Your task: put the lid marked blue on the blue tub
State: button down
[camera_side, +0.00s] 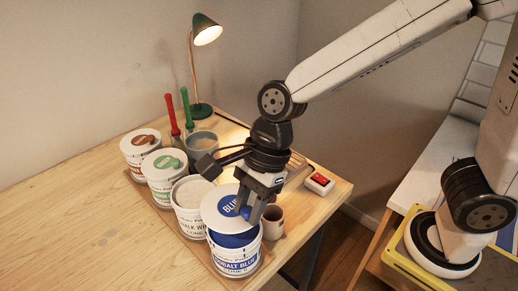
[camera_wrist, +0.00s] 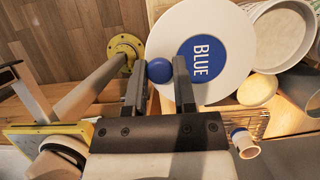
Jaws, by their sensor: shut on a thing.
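The white lid with a blue disc marked BLUE (camera_side: 222,207) is over the blue tub (camera_side: 236,262), labelled Cobalt Blue, in the side view. Blue shows in the tub below the lid's near edge, so the lid looks raised or tilted; its exact contact with the rim is unclear. My gripper (camera_side: 247,207) is shut on the lid's blue knob. In the wrist view the round blue knob (camera_wrist: 159,70) sits between the two fingers (camera_wrist: 160,82), and the lid (camera_wrist: 178,25) spreads out to the right, with its lettering facing the camera.
An open chalk white tub (camera_side: 190,222) stands beside the blue tub; green-lidded (camera_side: 163,191) and brown-lidded (camera_side: 138,164) tubs stand farther left. A mug (camera_side: 273,223) is close on the right. A lamp (camera_side: 201,110) and grey pot (camera_side: 202,144) are behind. The table's left is clear.

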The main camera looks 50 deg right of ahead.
jog(key=shift+f, duration=2.65)
jog(key=shift+c, duration=2.2)
grip_release()
jog(key=shift+f, duration=0.1)
jog(key=shift+r, duration=0.2)
jog(key=v, duration=1.2)
jog(key=shift+f, duration=0.1)
